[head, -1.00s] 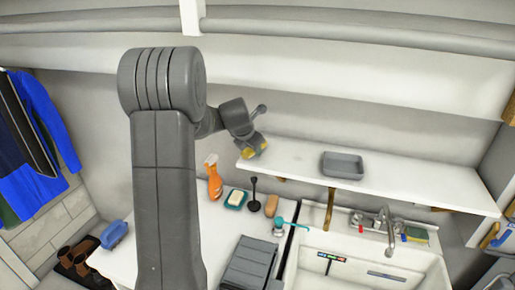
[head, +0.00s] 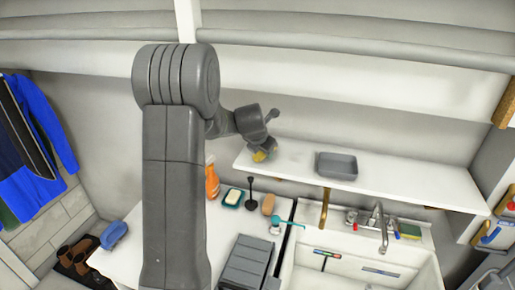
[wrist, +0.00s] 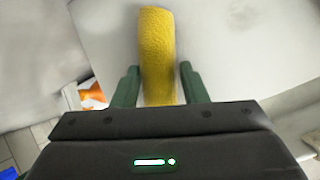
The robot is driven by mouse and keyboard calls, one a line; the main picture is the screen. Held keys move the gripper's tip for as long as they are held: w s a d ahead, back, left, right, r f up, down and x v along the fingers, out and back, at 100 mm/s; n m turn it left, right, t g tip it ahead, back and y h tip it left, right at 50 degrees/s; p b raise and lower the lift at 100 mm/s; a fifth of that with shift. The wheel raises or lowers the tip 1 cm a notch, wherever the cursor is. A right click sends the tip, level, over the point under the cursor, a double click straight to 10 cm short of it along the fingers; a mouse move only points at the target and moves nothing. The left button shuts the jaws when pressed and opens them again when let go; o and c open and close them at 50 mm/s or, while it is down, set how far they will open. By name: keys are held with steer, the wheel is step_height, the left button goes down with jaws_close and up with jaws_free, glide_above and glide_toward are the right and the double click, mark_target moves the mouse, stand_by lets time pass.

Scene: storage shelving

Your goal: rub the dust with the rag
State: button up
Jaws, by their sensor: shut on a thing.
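The yellow rag (wrist: 157,55) is held between the two green fingers of my gripper (wrist: 157,84) in the wrist view. In the head view the rag (head: 261,156) shows as a small yellow patch at the left end of the white shelf (head: 420,188), under my gripper (head: 266,148). The rag is over or on the shelf surface; I cannot tell whether it touches. In the wrist view a faint grey smudge, perhaps the dust (wrist: 205,22), lies on the pale surface to the right of the rag.
A grey tray (head: 337,166) stands on the shelf to the right. Below are an orange spray bottle (head: 212,182), a soap dish (head: 232,198), a brown brush (head: 268,204) and a sink (head: 350,268) with a tap (head: 381,225). The shelf between rag and tray is clear.

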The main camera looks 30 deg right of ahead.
mark_target(248, 156)
steer(key=shift+s+d, duration=1.35)
steer(key=shift+s, duration=0.3)
steer(key=shift+s+d, duration=1.3)
steer(key=shift+s, duration=0.35)
steer(key=shift+s+d, duration=1.35)
steer(key=shift+s, duration=0.3)
steer(key=shift+w+a+f+b, duration=0.2)
steer(key=shift+w+a+b, duration=0.75)
steer(key=shift+w+a, duration=0.8)
steer(key=shift+w+a+r+b, duration=0.1)
steer(key=shift+w+a, duration=0.5)
steer(key=shift+w, duration=0.25)
steer(key=shift+w+a+r+b, duration=0.1)
steer(key=shift+w+a, duration=0.45)
steer(key=shift+w, duration=0.3)
steer(key=shift+w+a+r+b, duration=0.1)
steer(key=shift+w+a, duration=0.5)
steer(key=shift+w, duration=0.25)
steer(key=shift+w+a+f, duration=0.2)
steer(key=shift+w+a, duration=0.9)
steer(key=shift+w, duration=0.25)
steer(key=shift+w+a+r, duration=0.1)
steer(key=shift+w+a, duration=0.45)
steer(key=shift+w, duration=0.2)
steer(key=shift+w+a, duration=0.55)
steer(key=shift+w, duration=0.15)
steer(key=shift+r, duration=0.15)
